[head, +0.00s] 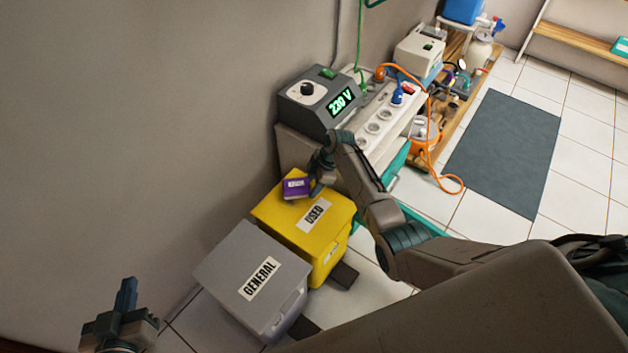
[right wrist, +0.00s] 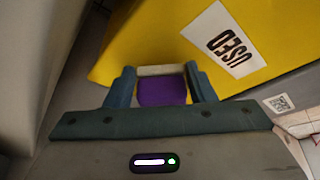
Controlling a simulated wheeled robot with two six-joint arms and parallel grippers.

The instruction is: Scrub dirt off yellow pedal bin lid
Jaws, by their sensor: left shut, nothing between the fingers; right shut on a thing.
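The yellow pedal bin (head: 327,254) stands with its lid (head: 279,213) down and a white "USED" label on it; the lid also shows in the right wrist view (right wrist: 185,30). My right gripper (head: 313,186) is over the lid's back corner, shut on a purple scrub block (head: 296,188). In the right wrist view the block (right wrist: 162,92) sits between the two fingers, with a pale strip along its far edge. I cannot tell whether it touches the lid. I make out no clear dirt; the block and gripper hide part of the lid. My left gripper (head: 126,296) is shut and empty at lower left.
A grey "GENERAL" bin (head: 252,276) stands beside the yellow one. Behind are a grey box reading "230 V" (head: 316,101), a white socket strip (head: 378,128) and an orange cable (head: 428,130). The wall is close on the left. A dark mat (head: 505,150) lies on the tiles.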

